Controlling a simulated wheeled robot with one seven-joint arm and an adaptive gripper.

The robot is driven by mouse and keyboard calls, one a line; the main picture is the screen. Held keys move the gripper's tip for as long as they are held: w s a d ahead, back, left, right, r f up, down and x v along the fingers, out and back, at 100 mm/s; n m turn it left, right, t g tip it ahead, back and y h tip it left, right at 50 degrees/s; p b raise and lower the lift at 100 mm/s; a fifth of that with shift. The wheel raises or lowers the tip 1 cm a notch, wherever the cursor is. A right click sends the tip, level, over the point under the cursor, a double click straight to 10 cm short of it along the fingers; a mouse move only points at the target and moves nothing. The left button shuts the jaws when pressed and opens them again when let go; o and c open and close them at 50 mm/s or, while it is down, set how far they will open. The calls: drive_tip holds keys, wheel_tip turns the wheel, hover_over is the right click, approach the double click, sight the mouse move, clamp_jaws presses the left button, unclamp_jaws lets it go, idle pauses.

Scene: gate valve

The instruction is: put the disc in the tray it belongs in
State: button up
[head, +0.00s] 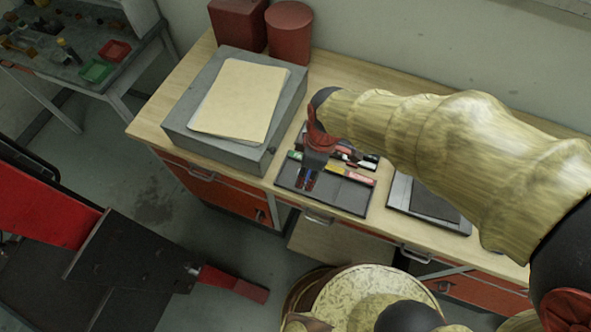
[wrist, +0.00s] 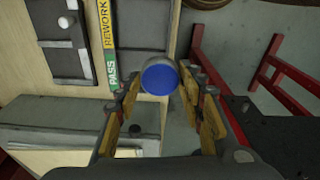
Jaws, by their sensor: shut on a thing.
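My gripper (wrist: 159,88) is shut on a round disc (wrist: 160,78) with a blue face and a pale grey rim, gripped at its two sides. In the head view my gripper (head: 307,180) points down over the left part of a dark tray (head: 350,196) on the wooden bench. A strip along the tray's back edge has a green PASS label (wrist: 110,75), a yellow REWORK label (wrist: 105,22) and a pinkish-red label (head: 361,179) whose text I cannot read. The disc is beside the green label in the wrist view. I cannot tell its height above the tray.
A large grey block (head: 283,119) with a tan folder (head: 240,100) stands left of the tray. A second flat dark tray (head: 435,202) lies to the right. Behind the strip, a dark panel (wrist: 67,45) bears a small white round piece. Red containers (head: 290,32) stand at the back.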

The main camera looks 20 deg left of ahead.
hover_over(294, 176)
drive_tip(key=f, duration=0.6)
drive_tip(key=shift+d+f+b, duration=0.1)
drive_tip(key=shift+d+b, duration=0.2)
drive_tip(key=shift+b, duration=0.1)
drive_tip(key=shift+w+f, duration=0.1)
drive_tip(key=shift+f, duration=1.45)
drive_tip(key=shift+f+b, duration=0.15)
drive_tip(key=shift+b, duration=0.15)
drive_tip(key=o, duration=1)
drive_tip(key=shift+o, duration=0.9)
drive_tip(key=shift+r, duration=0.25)
wheel_tip(294, 176, up, 12)
drive_tip(key=d+p, duration=0.1)
drive_tip(key=shift+d+f+p, duration=0.15)
drive_tip(key=shift+d+p, duration=0.05)
drive_tip(key=shift+p, duration=0.1)
